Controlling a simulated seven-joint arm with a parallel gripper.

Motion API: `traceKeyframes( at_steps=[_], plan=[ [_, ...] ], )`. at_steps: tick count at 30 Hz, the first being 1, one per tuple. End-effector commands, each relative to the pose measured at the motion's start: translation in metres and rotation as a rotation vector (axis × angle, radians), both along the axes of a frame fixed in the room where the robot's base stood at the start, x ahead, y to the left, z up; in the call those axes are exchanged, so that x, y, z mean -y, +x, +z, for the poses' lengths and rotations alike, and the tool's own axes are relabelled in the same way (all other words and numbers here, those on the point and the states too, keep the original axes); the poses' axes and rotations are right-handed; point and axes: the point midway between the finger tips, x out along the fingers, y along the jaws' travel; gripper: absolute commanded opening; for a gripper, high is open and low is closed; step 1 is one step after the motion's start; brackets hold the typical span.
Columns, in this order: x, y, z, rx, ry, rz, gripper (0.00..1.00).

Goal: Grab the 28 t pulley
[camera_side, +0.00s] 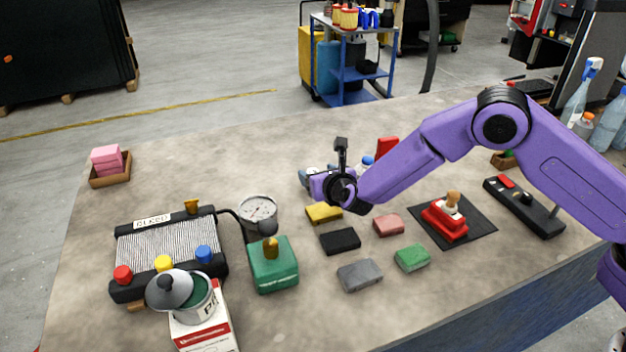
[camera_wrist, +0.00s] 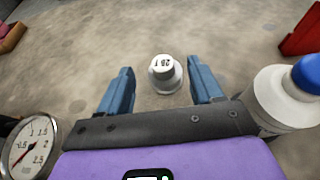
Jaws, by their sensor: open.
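The 28 t pulley (camera_wrist: 165,74) shows in the wrist view as a small pale grey stepped round part, with "28 T" marked on its top. It stands on the table between the two blue fingers of my gripper (camera_wrist: 161,82). The fingers are apart, with a visible gap on each side of the pulley. In the side view my gripper (camera_side: 308,177) is low over the middle of the table, behind the yellow block. The pulley is mostly hidden there by my gripper.
A white bottle with a blue cap (camera_wrist: 285,95) stands close to the right of my gripper. A pressure gauge (camera_side: 258,211) is to the left. Yellow (camera_side: 324,213), black (camera_side: 340,240) and other blocks lie in front. A red object (camera_side: 387,149) stands behind.

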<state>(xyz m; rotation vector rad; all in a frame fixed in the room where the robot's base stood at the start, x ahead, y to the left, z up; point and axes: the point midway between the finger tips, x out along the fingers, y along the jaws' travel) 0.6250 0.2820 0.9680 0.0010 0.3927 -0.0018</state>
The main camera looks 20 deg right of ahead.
Motion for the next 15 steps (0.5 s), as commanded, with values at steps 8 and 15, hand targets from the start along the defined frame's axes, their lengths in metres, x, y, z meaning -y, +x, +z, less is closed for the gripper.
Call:
traceKeyframes(
  at_steps=[8,15],
  plan=[
    [0.003,0.024,-0.017,-0.001,-0.002,-0.001,0.66],
    [0.002,0.043,-0.025,-0.001,-0.001,0.001,0.66]
  ],
)
